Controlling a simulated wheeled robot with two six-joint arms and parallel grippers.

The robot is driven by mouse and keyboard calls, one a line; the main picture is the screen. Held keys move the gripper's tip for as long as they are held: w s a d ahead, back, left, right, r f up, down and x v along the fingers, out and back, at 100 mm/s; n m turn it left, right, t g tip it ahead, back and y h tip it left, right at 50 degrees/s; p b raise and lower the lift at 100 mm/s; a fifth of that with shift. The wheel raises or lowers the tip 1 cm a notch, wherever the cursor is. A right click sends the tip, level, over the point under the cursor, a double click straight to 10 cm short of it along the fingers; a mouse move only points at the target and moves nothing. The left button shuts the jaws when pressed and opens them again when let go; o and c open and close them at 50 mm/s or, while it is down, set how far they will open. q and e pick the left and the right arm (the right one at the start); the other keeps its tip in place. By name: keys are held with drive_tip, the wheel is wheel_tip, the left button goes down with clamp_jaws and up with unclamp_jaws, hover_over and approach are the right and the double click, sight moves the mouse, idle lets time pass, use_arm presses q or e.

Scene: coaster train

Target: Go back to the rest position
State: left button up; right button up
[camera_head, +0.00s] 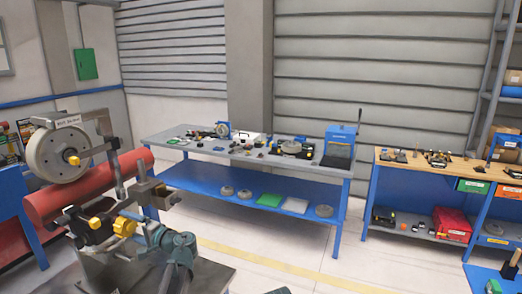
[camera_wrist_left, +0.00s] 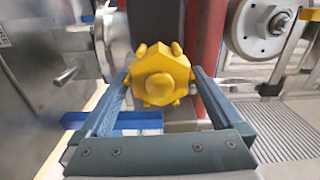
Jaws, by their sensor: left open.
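My left gripper (camera_head: 143,230) is at the lower left of the head view, beside a yellow star-shaped knob (camera_head: 123,227) on a metal fixture. In the left wrist view my left gripper (camera_wrist_left: 160,82) is open. Its two fingers point at the yellow knob (camera_wrist_left: 160,75), which shows between the fingertips. I cannot tell whether the fingers touch it. No loose object shows in the jaws. My right gripper is not in view.
A grey wheel (camera_head: 58,152) and a red cylinder (camera_head: 62,203) stand close behind the fixture. A blue-framed workbench (camera_head: 190,149) with tools is farther back. A wood-topped bench (camera_head: 398,166) is at right. Open floor (camera_head: 300,247) lies between.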

use_arm(q)
drive_tip(key=v, duration=1.2)
drive_tip(key=x, duration=1.4)
drive_tip(key=n, duration=0.2)
drive_tip(key=shift+s+d+n, duration=0.1)
drive_tip(key=shift+d+n, duration=0.05)
drive_tip(key=shift+n, duration=0.25)
drive_tip(key=n, duration=0.2)
drive_tip(key=shift+r+n, duration=0.1)
drive_tip(key=shift+n, duration=0.3)
drive_tip(key=n, duration=0.6)
drive_tip(key=shift+s, duration=0.2)
